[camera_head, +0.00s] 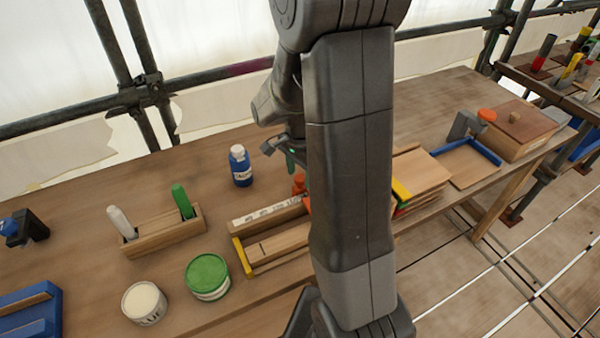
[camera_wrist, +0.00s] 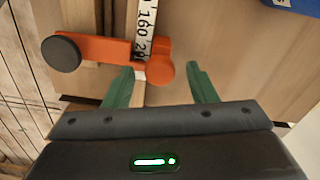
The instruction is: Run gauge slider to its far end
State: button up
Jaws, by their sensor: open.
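The gauge slider (camera_wrist: 105,50) is an orange bar with a dark round knob at its left end and a round orange end at right, lying across the white numbered scale (camera_wrist: 147,18) in the wrist view. In the head view the slider (camera_head: 299,184) is partly hidden by my arm, near the right visible part of the scale (camera_head: 268,212). My gripper (camera_wrist: 162,80) is open, its green fingers apart. The slider's round orange end lies between the fingertips in the picture, nearer the left one; contact cannot be told.
A blue bottle (camera_head: 240,166) stands behind the gauge. A wooden holder with two handled tools (camera_head: 163,230), a green-lidded tin (camera_head: 207,276) and a cream tin (camera_head: 144,303) stand to the left. Stacked boards (camera_head: 425,172) and a blue tray (camera_head: 470,165) lie to the right.

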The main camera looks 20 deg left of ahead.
jog(key=shift+f, duration=0.25)
grip_shut()
jog(key=w+d, duration=0.6)
jog(key=w, duration=0.1)
jog(key=shift+w, duration=0.2)
jog(key=shift+r, duration=0.1)
